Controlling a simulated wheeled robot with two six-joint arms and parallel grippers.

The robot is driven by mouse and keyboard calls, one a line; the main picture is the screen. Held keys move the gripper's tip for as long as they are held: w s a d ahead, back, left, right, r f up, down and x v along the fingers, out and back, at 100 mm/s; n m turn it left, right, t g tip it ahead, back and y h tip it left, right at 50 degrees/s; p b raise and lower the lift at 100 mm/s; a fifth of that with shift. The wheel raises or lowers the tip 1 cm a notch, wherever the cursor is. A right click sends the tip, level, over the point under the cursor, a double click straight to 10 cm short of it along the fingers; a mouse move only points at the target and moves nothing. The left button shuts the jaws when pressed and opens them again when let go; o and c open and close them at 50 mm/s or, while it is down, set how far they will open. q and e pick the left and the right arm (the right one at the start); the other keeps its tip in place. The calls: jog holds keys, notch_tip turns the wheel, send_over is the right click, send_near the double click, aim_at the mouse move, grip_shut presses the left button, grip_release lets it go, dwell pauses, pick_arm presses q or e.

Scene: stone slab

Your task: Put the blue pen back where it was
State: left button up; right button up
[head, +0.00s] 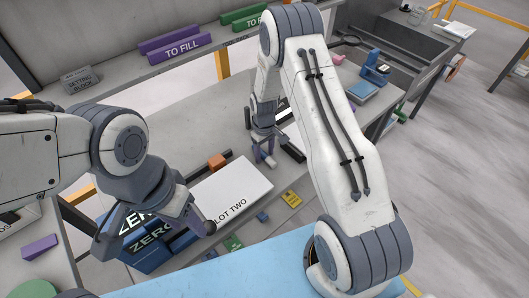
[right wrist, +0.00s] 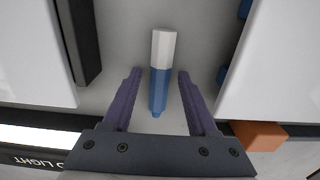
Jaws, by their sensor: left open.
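The blue pen (right wrist: 159,88), with a white end, lies on grey stone between two white blocks in the right wrist view. My right gripper (right wrist: 159,75) is open, its purple fingers on either side of the pen with a gap at each side. In the head view my right gripper (head: 264,156) is low over the bench behind the white LOT TWO box, and the pen is hard to make out there. My left gripper (head: 155,238) is open and empty of the pen, at the front left over blue ZERO boxes.
The white LOT TWO box (head: 237,192) and an orange block (head: 217,161) stand beside my right gripper; the orange block also shows in the right wrist view (right wrist: 258,135). Blue ZERO boxes (head: 150,243) are at front left.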

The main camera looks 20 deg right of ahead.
aim_at(264, 154)
jog(key=shift+r, duration=0.7)
notch_tip(264, 154, up, 10)
jog(key=b, duration=0.3)
jog(key=s+a+r+n, duration=0.1)
jog(key=s+a+r, duration=0.65)
jog(key=a, duration=0.25)
jog(key=s+a+r+n, duration=0.1)
jog(key=s+a+r, duration=0.1)
jog(key=s, duration=0.9)
jog(key=s+a+r+n+y, duration=0.1)
jog(key=s+a+r, duration=0.2)
jog(key=s, duration=0.8)
jog(key=shift+a+r, duration=0.2)
jog(key=shift+a, duration=0.1)
jog(key=shift+d, duration=0.1)
